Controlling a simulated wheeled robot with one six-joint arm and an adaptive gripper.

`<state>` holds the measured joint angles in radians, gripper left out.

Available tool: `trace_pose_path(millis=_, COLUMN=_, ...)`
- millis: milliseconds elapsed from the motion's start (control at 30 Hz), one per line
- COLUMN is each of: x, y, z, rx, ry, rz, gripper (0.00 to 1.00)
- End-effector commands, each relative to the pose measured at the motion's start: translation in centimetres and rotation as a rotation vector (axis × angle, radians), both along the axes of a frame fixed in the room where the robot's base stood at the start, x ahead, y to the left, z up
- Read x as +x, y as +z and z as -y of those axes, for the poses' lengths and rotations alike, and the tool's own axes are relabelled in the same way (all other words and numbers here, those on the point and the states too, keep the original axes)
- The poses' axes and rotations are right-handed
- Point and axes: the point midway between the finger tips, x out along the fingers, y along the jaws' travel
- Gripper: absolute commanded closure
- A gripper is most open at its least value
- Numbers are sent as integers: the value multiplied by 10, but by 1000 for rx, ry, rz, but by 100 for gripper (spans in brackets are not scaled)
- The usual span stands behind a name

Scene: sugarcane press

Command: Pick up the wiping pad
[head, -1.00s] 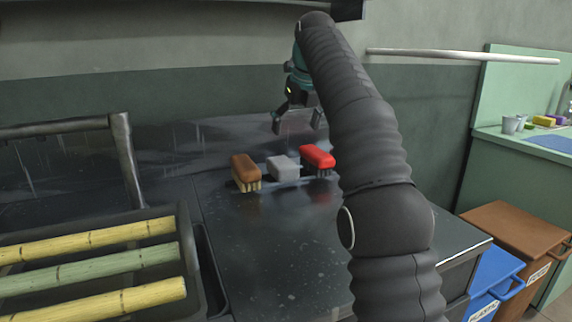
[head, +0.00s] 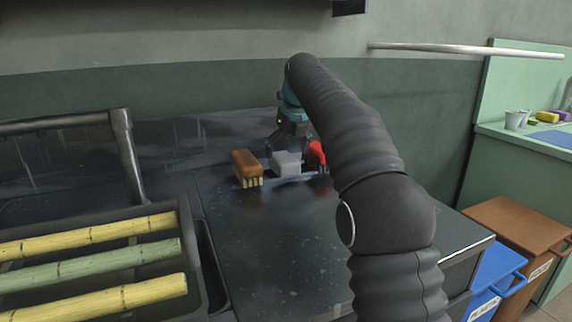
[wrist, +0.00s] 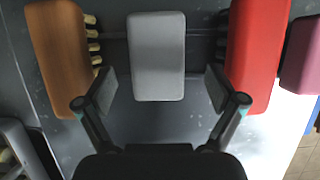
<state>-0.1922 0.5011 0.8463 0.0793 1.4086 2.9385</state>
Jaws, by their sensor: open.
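The wiping pad, a light grey block (head: 287,165), sits on the dark worktop between a brown brush (head: 247,166) and a red brush (head: 317,152). In the wrist view the pad (wrist: 157,58) lies ahead, upper middle, between the brown brush (wrist: 62,50) and the red brush (wrist: 255,50). My gripper (wrist: 160,88) is open and empty, low over the pad. Its fingers stand to either side of the pad's near end, with a visible gap on each side. In the head view my gripper (head: 289,148) is just behind and above the pad; my arm partly hides the red brush.
A pinkish block (wrist: 301,55) shows right of the red brush in the wrist view. A tray with sugarcane stalks (head: 90,268) stands at the left. The worktop in front of the pad is clear. Blue (head: 497,275) and brown (head: 515,232) bins stand at the right.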

Motion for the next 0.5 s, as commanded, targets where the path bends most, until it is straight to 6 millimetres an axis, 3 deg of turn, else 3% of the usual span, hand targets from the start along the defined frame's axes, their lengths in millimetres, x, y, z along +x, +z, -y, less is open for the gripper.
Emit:
trace_pose_path(millis=233, x=14, y=-32, z=-9, rx=-1, ry=0, rz=-3, gripper=6)
trace_pose_path(millis=500, x=16, y=-37, z=-9, rx=0, ry=-1, rz=-1, gripper=6)
